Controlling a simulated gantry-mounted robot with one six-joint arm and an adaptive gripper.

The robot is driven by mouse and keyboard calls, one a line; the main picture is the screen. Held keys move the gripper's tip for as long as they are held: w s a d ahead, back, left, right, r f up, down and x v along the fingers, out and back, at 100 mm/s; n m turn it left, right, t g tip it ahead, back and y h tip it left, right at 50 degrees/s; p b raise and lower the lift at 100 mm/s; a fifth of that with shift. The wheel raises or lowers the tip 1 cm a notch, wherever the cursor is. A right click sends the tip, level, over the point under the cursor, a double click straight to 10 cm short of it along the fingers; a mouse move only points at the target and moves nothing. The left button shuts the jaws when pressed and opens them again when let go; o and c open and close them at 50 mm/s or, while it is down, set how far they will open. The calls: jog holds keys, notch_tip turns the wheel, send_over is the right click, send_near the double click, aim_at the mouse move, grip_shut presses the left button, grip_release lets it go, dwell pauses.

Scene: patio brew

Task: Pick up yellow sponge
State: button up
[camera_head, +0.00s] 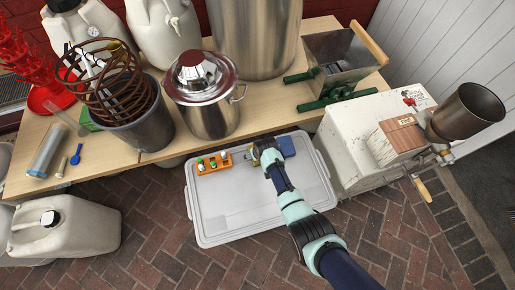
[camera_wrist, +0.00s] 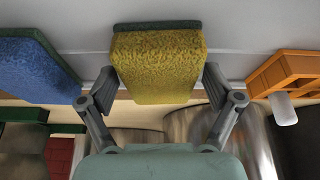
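The yellow sponge (camera_wrist: 158,65) has a dark green layer along its upper edge in the wrist view. It lies between the two fingers of my gripper (camera_wrist: 159,85), with one finger close along each side. No clear gap shows between the fingers and the sponge, and I cannot tell whether they press on it. In the head view my gripper (camera_head: 264,152) is low over the back of a grey lidded bin (camera_head: 230,220). There my gripper mostly hides the yellow sponge.
A blue sponge (camera_wrist: 35,68) is beside the yellow one; it also shows in the head view (camera_head: 287,146). An orange rack (camera_head: 205,168) with small bottles is on the other side. A steel pot (camera_head: 210,118) stands on the wooden table behind. A white cooler (camera_head: 350,150) is at the right.

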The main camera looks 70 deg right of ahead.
jog(key=c, duration=0.8)
jog(key=shift+o, duration=0.2)
notch_tip(320, 180, up, 20)
jog(key=p, duration=1.1)
jog(key=shift+r+p, duration=0.25)
jog(key=shift+p, duration=0.05)
jog(key=shift+f+b, duration=6.65)
jog(key=shift+f, duration=3.6)
